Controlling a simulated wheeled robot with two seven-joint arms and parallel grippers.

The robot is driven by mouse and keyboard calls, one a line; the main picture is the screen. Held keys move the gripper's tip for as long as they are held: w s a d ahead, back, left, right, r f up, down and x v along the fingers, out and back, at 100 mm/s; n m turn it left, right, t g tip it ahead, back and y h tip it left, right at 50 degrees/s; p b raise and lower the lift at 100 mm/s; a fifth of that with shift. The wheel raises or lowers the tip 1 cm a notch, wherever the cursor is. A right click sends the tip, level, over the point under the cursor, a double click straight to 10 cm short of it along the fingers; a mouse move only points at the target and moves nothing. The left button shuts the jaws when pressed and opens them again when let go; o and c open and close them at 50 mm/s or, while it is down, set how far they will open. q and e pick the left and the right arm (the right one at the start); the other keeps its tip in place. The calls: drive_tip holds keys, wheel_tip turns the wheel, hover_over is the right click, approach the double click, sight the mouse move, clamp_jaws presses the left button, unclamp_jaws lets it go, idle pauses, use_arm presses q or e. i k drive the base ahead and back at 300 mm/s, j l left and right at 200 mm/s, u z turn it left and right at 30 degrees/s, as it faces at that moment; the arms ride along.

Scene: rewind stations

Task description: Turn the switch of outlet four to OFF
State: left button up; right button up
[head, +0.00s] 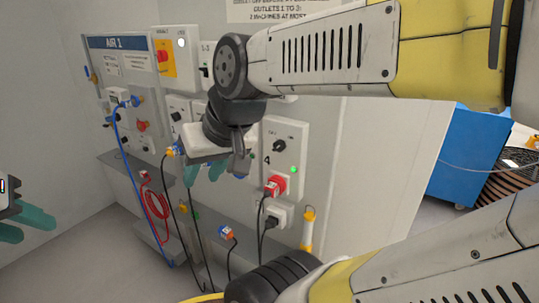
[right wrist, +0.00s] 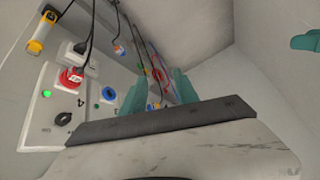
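The outlet four panel (head: 270,133) is a pale box marked 4 on the wall. Its black rotary switch (head: 279,145) sits above a lit green lamp (head: 293,169) and a red plug (head: 274,186). In the right wrist view the switch (right wrist: 63,118) is at the left, with the red plug (right wrist: 70,78) above it. Its exact setting is too small to read. My right gripper (head: 206,170) is left of the panel, apart from the switch; its teal fingers (right wrist: 158,92) are spread and empty. My left gripper (head: 24,222) is at the far left edge, fingers apart, partly cut off.
Other outlets, plugs and hanging cables crowd the wall on the left, with a red cable (head: 153,203) and a blue cable (head: 137,190). A yellow-capped cylinder (head: 307,230) is below right of the panel. A blue cabinet (head: 467,155) stands at the right.

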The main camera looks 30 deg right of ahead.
sight(278, 146)
drive_tip(key=z, duration=1.4)
